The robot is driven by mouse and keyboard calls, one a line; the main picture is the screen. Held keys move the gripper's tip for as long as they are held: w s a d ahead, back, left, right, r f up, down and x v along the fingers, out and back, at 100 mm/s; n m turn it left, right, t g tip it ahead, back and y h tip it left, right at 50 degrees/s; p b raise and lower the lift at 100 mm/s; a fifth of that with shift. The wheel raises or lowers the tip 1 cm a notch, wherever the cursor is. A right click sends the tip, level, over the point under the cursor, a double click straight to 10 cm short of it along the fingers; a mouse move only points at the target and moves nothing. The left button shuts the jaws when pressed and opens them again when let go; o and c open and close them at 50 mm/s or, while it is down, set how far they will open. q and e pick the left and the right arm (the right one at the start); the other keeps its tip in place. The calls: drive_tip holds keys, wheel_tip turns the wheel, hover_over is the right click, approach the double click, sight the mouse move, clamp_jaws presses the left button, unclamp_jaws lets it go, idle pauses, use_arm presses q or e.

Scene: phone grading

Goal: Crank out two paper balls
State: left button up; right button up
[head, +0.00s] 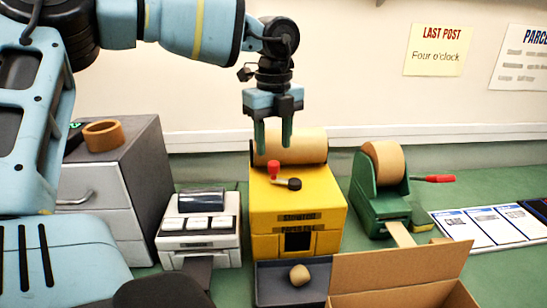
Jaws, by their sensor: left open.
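A yellow paper-ball machine (263,215) stands in the middle of the green counter with a brown paper roll (312,148) on top. Its crank (290,184) has a dark hub and a red knob (273,168), which points up and to the left. One crumpled brown paper ball (299,275) lies in the dark grey tray (265,292) below the machine's dark front opening. My left gripper (272,138) points down, open and empty, above the red knob and in front of the paper roll. Its fingers are apart from the knob. My right gripper is not in view.
An open cardboard box (400,265) stands front right, beside the tray. A green tape dispenser (375,200) with a red handle is right of the machine. A label printer (200,225) and grey drawers (90,190) with a tape roll (103,133) are left.

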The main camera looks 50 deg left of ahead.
sight(274, 162)
use_arm(q)
drive_tip(key=shift+f, duration=2.45)
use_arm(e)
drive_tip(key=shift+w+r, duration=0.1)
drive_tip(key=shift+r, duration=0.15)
use_arm(q)
clamp_jaws()
drive_tip(key=shift+w+a+f+m+b, duration=0.15)
drive_tip(key=shift+w+m+b, duration=0.2)
drive_tip(key=shift+m+b, duration=0.3)
drive_tip(key=shift+w+a+m+b, duration=0.1)
drive_tip(key=shift+w+m+b, duration=0.2)
drive_tip(key=shift+m+b, duration=0.35)
drive_tip(key=m, duration=0.2)
drive_tip(key=w+m+b, duration=0.1)
drive_tip(key=shift+w+a+m+b, duration=0.15)
drive_tip(key=shift+m+b, duration=0.15)
drive_tip(key=shift+m, duration=0.1)
drive_tip(key=shift+w+r+m, duration=0.2)
drive_tip(key=shift+w+m, duration=0.05)
drive_tip(key=shift+m, duration=0.35)
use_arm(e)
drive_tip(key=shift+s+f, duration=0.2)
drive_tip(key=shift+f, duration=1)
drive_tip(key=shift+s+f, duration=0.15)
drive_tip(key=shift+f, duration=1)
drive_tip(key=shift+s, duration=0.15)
